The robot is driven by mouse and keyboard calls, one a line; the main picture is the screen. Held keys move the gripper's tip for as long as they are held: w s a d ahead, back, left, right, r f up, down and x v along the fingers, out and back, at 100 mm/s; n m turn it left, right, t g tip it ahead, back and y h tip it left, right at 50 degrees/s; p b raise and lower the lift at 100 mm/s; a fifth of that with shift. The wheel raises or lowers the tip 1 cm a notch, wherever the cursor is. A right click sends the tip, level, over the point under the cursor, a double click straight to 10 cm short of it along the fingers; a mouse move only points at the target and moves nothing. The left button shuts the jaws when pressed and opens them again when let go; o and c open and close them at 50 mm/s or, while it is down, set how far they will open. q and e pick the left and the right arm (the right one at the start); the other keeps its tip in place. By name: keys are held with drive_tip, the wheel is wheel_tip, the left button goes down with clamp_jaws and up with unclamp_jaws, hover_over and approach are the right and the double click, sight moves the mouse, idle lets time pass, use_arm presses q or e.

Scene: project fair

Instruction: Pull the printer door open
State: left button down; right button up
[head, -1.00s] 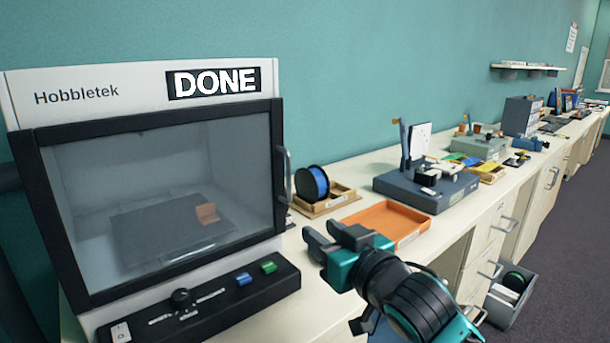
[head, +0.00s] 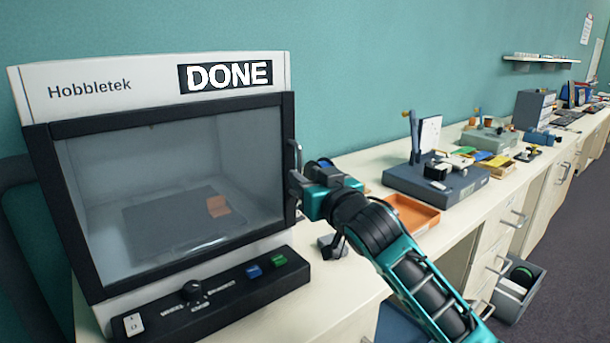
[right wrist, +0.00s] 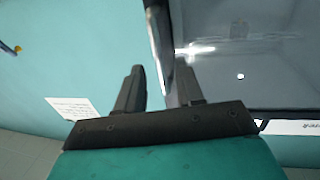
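The printer (head: 70,90) stands at the left with its dark-framed clear door (head: 150,175) closed. An orange printed piece (head: 217,206) lies on the dark plate inside. The upright door handle (head: 293,158) is on the door's right edge. My right gripper (head: 299,184) is at the handle's lower part. In the right wrist view, the handle (right wrist: 158,40) reaches down between the two open fingers of the gripper (right wrist: 158,88), closer to the right finger. Whether it touches that finger I cannot tell. My left gripper is not in view.
Below the door is a control panel with a blue button (head: 254,271) and a green button (head: 279,260). An orange tray (head: 414,215) and a grey-blue machine (head: 436,185) stand to the right on the counter. A lower drawer (head: 517,285) is open.

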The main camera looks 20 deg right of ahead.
drive_tip(key=shift+w+a, duration=0.1)
drive_tip(key=shift+w, duration=0.65)
clamp_jaws()
idle(1.0)
